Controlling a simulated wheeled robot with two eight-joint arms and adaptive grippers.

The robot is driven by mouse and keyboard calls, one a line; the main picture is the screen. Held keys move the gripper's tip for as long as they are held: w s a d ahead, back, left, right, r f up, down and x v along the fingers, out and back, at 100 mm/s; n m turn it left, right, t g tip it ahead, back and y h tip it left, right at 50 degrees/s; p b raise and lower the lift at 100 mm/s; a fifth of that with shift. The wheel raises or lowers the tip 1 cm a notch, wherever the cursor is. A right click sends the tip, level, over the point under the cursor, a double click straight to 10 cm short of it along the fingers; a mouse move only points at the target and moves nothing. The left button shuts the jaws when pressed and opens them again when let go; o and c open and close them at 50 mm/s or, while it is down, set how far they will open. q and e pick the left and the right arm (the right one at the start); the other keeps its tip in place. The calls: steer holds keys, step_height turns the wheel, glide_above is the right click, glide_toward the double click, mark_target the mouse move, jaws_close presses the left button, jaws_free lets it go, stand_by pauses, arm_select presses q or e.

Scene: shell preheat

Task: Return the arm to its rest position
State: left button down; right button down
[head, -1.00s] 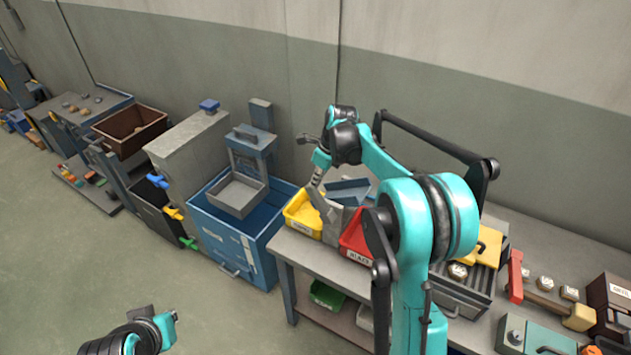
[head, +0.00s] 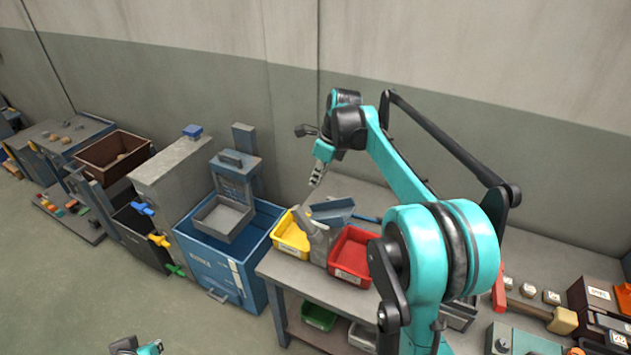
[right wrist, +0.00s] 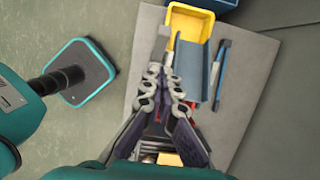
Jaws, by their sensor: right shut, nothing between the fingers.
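My right gripper (head: 316,176) hangs from the bent right arm above the workbench (head: 300,282). It is shut and empty, above the grey upright holder (head: 318,240) between the yellow bin (head: 290,236) and the red bin (head: 350,257), not visibly touching them. In the right wrist view the shut fingers (right wrist: 165,82) point toward the yellow bin (right wrist: 190,28), with a blue tray (right wrist: 188,72) beside them. Of my left arm only a small part shows at the bottom left edge of the head view; its fingers are not in view.
A blue cabinet (head: 215,270) with a grey tray (head: 222,218) stands left of the bench. A blue-handled tool (right wrist: 219,75) lies beside the blue tray. A hammer (head: 540,314) lies on the right. The wall is close behind; open floor is at the left.

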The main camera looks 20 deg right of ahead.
steer(key=s+a+f+n+t+b, duration=0.1)
steer(key=s+a+f+n+b, duration=0.2)
steer(key=s+f+n+b, duration=0.2)
steer(key=s+a+f+n+t+h+b, duration=0.1)
steer(key=s+a+f+n+t+b, duration=0.1)
steer(key=s+f+n+b, duration=0.3)
steer(key=s+a+f+n+t+h+b, duration=0.1)
steer(key=s+a+f+n+b, duration=0.4)
steer(key=s+f+n, duration=0.6)
steer(key=s+n, duration=0.6)
steer(key=shift+s+f+n+t, duration=0.3)
steer(key=shift+s+n+t, duration=0.1)
